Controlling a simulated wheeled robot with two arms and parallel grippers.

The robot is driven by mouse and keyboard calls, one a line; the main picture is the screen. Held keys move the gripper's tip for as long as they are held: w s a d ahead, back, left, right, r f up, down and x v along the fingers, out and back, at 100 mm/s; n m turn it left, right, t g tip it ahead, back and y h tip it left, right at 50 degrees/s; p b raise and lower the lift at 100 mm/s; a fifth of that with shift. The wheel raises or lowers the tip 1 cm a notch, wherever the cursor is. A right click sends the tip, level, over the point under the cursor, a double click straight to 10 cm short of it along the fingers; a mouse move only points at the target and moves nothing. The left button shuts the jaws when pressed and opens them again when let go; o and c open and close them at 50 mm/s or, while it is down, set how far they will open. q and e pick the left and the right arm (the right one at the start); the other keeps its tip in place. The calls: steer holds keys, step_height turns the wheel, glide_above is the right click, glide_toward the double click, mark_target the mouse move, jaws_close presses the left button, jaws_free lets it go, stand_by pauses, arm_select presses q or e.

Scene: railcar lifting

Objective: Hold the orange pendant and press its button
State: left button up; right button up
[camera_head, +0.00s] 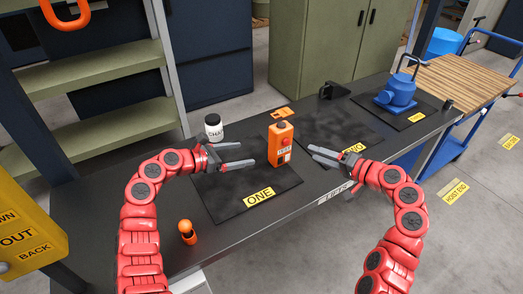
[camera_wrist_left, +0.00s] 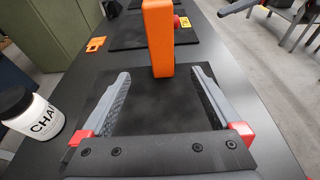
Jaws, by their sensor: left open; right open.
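The orange pendant (camera_head: 280,145) stands upright on the dark mat labelled ONE (camera_head: 223,205), with a red button (camera_head: 285,141) on its face. My left gripper (camera_head: 246,155) is open and empty, to the left of the pendant and apart from it. In the left wrist view the pendant (camera_wrist_left: 157,40) stands ahead, beyond the two open fingers (camera_wrist_left: 158,85). My right gripper (camera_head: 313,154) is open and empty to the right of the pendant, with its fingers pointing toward it.
A white jar (camera_head: 213,127) stands behind my left gripper. A small orange-topped object (camera_head: 187,232) stands at the table's front left. A flat orange piece (camera_head: 282,114) lies behind the pendant. A blue machine (camera_head: 396,92) sits on a mat at the far right.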

mark_target(280, 148)
arm_select(q)
steer(key=x, duration=1.6)
steer(key=shift+d, duration=0.1)
jaws_close()
stand_by(0.3)
arm_select(e)
jaws_close()
stand_by(0.5)
steer(key=shift+a, duration=0.1)
stand_by(1.0)
